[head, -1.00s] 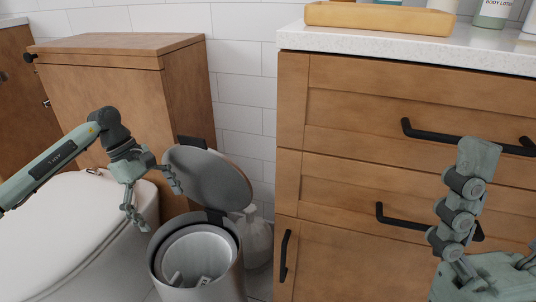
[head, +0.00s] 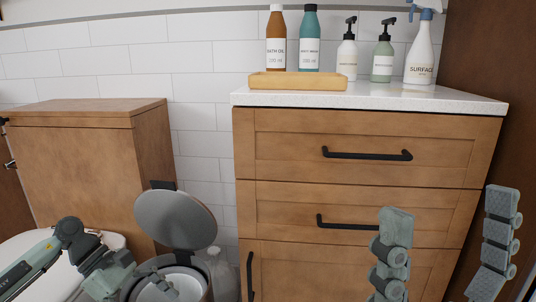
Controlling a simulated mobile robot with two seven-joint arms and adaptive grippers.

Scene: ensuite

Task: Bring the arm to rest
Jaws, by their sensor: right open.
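My right gripper (head: 449,212) is open and empty at the lower right. Its two grey-green fingers point up and stand wide apart, in front of the wooden drawer cabinet (head: 280,210); its lower part is cut off by the frame edge. My left arm comes in from the left at the bottom. Its gripper (head: 150,286) is low, overlapping the front of the bin (head: 206,291), and is partly cut off, so I cannot tell how its fingers stand.
The bin's round lid (head: 176,220) is raised. A white toilet (head: 30,245) is at left before a wooden cabinet (head: 80,160). The white counter (head: 440,100) holds a wooden tray (head: 298,82) with two bottles, plus several more bottles. A white bottle (head: 220,270) stands behind the bin.

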